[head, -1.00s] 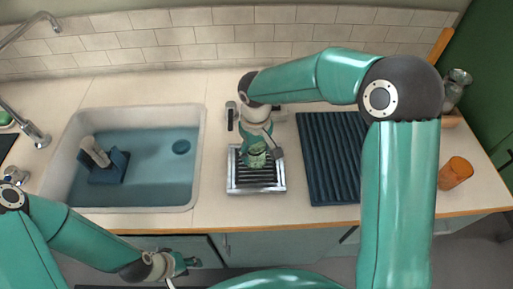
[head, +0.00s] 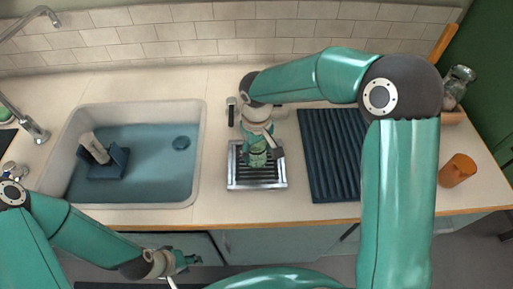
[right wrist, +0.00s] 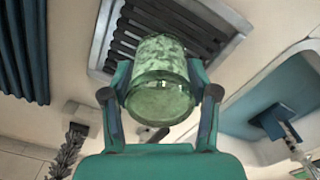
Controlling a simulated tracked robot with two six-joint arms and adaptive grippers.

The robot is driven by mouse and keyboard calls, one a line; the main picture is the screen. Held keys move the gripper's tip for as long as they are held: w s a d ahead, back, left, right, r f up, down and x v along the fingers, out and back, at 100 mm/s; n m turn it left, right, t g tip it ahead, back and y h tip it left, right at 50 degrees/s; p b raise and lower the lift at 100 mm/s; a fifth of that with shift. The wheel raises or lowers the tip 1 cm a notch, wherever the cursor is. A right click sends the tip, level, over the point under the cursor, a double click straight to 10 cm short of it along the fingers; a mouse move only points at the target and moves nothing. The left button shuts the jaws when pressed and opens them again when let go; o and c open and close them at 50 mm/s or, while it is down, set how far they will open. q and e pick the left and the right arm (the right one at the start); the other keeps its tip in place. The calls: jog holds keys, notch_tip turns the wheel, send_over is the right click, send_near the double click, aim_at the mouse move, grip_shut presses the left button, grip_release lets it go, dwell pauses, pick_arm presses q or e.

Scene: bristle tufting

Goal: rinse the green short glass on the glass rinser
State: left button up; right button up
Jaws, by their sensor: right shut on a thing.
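The green short glass (head: 258,158) is over the glass rinser (head: 238,183), a metal tray with dark slats set in the counter. My right gripper (head: 261,150) is shut on the glass. The right wrist view shows the green glass (right wrist: 161,80) between the two fingers of my right gripper (right wrist: 160,92), with one circular end toward the camera. The slatted rinser (right wrist: 104,45) is behind it. I cannot tell whether the glass touches the slats. My left gripper (head: 181,262) is in front of the counter, low and away from the rinser; it looks empty.
A sink (head: 190,190) with a blue holder (head: 106,165) inside is left of the rinser. A dark ribbed mat (head: 328,160) lies to its right. An orange glass (head: 457,170) stands at the far right, near a clear jar (head: 458,80). A small tap (head: 231,112) stands behind the rinser.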

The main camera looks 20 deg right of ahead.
jog(key=shift+f+b, duration=0.4)
jog(key=shift+f, duration=0.25)
dwell(1.3)
jog(key=shift+r, duration=0.1)
jog(key=shift+r+p, duration=2.45)
jog(key=shift+r, duration=1.1)
jog(key=shift+d, duration=0.1)
